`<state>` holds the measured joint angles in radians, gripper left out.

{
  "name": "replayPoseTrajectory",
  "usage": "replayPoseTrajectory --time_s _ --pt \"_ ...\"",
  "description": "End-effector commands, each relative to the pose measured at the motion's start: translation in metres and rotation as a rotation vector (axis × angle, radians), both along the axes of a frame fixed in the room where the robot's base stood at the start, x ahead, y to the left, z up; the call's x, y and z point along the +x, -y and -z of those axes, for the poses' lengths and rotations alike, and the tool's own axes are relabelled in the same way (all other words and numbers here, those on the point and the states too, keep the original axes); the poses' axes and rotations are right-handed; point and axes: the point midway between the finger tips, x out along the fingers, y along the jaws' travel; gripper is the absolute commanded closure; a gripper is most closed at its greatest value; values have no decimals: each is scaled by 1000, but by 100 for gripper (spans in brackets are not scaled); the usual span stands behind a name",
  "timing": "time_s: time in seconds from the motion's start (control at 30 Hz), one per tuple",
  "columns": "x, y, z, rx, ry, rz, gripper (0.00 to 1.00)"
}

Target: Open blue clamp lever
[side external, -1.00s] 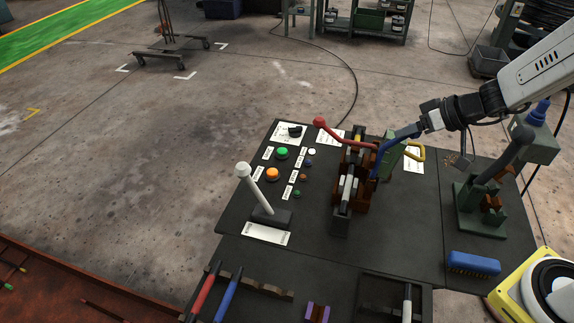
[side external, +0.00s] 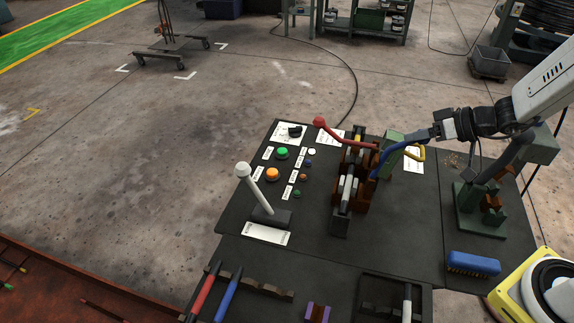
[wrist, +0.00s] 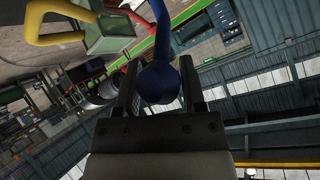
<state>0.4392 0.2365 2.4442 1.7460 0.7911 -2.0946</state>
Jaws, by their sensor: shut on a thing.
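The blue clamp lever (side external: 393,150) rises from the clamp block (side external: 350,185) on the dark bench and slopes up to the right. My gripper (side external: 433,133) is at its upper end. In the wrist view the blue ball knob (wrist: 159,83) of the lever sits between the two fingers of my gripper (wrist: 158,88), which are shut on it. The red lever (side external: 340,135) stands on the same clamp block, sloping up to the left.
A yellow handle (side external: 415,152) on a green block (side external: 391,141) is close beside the blue lever. A green stand (side external: 478,208) is to the right and a blue brush (side external: 473,263) lies in front of it. A white-knobbed lever (side external: 255,190) and buttons are at left.

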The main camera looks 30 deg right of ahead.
Motion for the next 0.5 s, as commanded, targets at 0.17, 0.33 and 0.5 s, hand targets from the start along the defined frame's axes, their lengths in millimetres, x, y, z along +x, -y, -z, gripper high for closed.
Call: replayPoseTrajectory --time_s 0.17,0.33,0.5 --pt "-1 0 2 -2 -7 1 29" --pt "-1 0 1 -2 -4 1 14" --pt "-1 0 1 -1 -4 0 14"
